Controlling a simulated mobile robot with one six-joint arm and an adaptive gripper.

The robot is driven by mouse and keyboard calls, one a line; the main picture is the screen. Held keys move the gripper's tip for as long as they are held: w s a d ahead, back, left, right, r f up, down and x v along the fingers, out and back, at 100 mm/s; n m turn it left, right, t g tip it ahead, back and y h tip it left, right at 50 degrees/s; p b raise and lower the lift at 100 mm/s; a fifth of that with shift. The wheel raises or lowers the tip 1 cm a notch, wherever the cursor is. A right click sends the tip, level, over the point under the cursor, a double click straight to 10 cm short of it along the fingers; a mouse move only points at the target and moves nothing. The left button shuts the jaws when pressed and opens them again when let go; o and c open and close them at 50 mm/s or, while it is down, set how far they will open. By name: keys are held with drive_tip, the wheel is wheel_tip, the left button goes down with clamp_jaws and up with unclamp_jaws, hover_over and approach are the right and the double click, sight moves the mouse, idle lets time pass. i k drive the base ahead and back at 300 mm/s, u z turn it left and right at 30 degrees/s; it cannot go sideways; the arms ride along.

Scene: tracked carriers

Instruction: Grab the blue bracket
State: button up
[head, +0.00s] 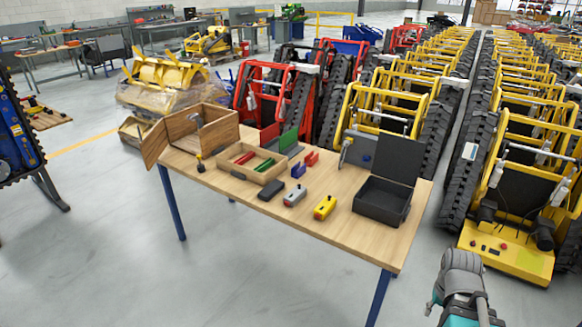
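The blue bracket (298,170) is small and stands on the wooden table (345,222), near the middle, just left of and in front of a similar red bracket (312,158). It looks free on top, with no gripper near it. Part of my arm, grey and teal, shows at the lower right, off the table's right end. My gripper is not in view.
A black open-lidded box (381,202) stands at the table's right. A yellow block (325,207), grey block (295,195) and dark block (271,190) lie in front. A divided wooden tray (236,175) and open wooden box (218,133) are left. Tracked carriers stand behind.

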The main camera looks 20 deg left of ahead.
sight(299, 170)
drive_tip(key=u, duration=0.85)
